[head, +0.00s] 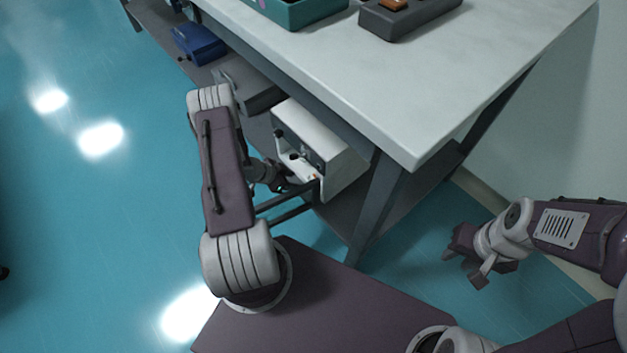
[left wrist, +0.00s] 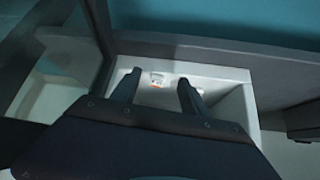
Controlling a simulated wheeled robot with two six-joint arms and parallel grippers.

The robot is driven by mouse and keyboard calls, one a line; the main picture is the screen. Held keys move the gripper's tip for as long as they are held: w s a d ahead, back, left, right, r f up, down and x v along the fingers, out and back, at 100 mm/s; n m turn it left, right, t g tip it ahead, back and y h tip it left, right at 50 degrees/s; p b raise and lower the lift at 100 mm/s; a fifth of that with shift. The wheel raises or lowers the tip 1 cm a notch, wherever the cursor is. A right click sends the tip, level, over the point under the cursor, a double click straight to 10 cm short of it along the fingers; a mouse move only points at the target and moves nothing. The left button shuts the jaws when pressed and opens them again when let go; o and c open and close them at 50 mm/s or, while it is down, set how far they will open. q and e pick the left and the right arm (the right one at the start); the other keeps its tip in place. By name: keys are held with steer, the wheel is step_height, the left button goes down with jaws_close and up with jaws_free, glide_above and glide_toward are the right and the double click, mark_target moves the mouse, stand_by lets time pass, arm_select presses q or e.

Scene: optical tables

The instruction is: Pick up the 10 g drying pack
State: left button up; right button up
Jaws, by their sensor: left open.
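A small white pack with a red-orange mark (left wrist: 157,80), likely the drying pack, lies in a white open-topped drawer or tray (left wrist: 225,74) in the left wrist view. My left gripper (left wrist: 158,92) is open, its two dark fingers apart on either side of the pack in the picture. I cannot tell how far above it they are. In the head view my left gripper (head: 290,182) is at the front of a white box (head: 342,165) on the table's lower shelf, partly hidden by my arm. My right gripper (head: 467,258) is open and empty over the floor.
The pale tabletop (head: 400,90) overhangs the shelf, and a dark table leg (head: 375,205) stands right of the white box. A grey device (head: 247,88) and a blue box (head: 200,45) sit further along the shelf. A teal bin (head: 305,12) is on top.

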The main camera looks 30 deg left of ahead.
mark_target(312, 177)
arm_select(q)
steer(key=shift+w+d, duration=0.45)
steer(key=shift+w, duration=0.2)
steer(key=w+b, duration=0.1)
steer(key=w+d+f+b, duration=0.2)
steer(key=shift+w+d, duration=0.1)
steer(key=shift+w, duration=0.05)
steer(key=shift+w+d+f, duration=0.2)
steer(key=shift+w, duration=0.1)
jaws_close()
